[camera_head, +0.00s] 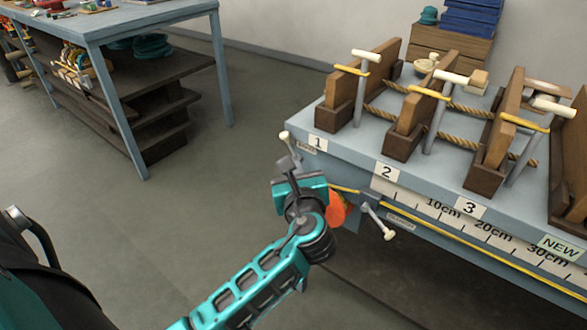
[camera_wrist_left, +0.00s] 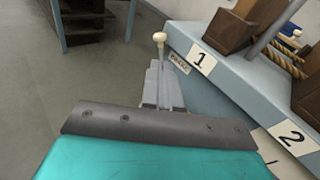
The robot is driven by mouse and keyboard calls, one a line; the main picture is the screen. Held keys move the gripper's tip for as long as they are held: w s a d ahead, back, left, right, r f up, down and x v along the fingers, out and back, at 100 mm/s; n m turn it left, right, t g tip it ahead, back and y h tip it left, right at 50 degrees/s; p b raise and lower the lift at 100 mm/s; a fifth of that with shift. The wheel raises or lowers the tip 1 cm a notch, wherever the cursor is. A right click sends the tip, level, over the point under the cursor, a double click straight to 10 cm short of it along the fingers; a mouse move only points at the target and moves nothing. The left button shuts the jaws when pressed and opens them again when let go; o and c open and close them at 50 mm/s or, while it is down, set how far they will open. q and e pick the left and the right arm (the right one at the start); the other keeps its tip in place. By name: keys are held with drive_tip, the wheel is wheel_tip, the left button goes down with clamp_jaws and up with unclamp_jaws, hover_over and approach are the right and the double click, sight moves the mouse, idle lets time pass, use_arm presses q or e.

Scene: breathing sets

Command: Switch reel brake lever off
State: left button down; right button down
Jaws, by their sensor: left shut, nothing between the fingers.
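A lever with a cream knob (camera_head: 284,136) stands at the left corner of the grey-blue bench, beside a small label (camera_head: 306,147). In the left wrist view the lever's knob (camera_wrist_left: 159,38) shows just beyond my fingertips, and the label (camera_wrist_left: 180,63) seems to read "BRAKE". My left gripper (camera_head: 287,163) is shut and empty, just below the knob in the head view. In the left wrist view its fingers (camera_wrist_left: 160,72) hide the lower part of the lever; I cannot tell whether they touch it. My right gripper is not in view.
A second cream-knobbed lever (camera_head: 388,234) sticks out of the bench front, right of my wrist. An orange-red part (camera_head: 336,208) shows behind my wrist. Wooden clamps with ropes stand on the bench top (camera_head: 352,150). Open floor (camera_head: 190,220) lies to the left.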

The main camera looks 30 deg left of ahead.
sight(285, 137)
use_arm(q)
drive_tip(key=b+x, duration=0.1)
drive_tip(key=x, duration=0.9)
drive_tip(key=shift+w+a+f, duration=0.1)
drive_tip(key=shift+w+a, duration=0.05)
drive_tip(key=shift+a, duration=0.05)
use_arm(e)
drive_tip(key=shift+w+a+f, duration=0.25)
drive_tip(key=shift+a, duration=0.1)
use_arm(q)
drive_tip(key=shift+w, duration=0.1)
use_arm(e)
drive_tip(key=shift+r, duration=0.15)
